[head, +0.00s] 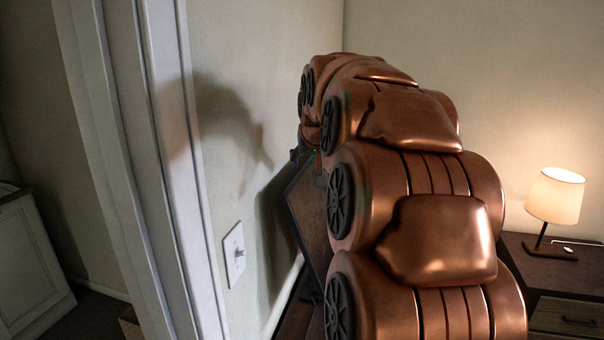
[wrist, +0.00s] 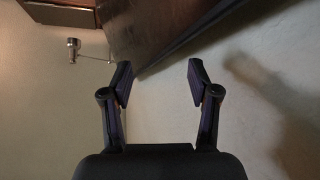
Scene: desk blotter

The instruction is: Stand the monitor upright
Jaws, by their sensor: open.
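The monitor appears to be the dark, flat, tilted panel (head: 309,208) by the wall in the head view, partly hidden behind my arm. In the wrist view a dark glossy panel (wrist: 160,25) with a straight diagonal edge, seemingly the same one, enters from the top. My gripper (wrist: 158,82) is open, its two fingers apart and nothing held between them. The panel's near edge lies just beyond the fingertips, closest to the left one; I cannot tell whether they touch. In the head view my arm hides most of the gripper.
A wall with a light switch (head: 234,255) and a white door frame (head: 165,150) stand close on the left. A lit lamp (head: 555,197) stands on a dark cabinet (head: 560,285) at right. A small metal fitting (wrist: 73,45) shows at upper left in the wrist view.

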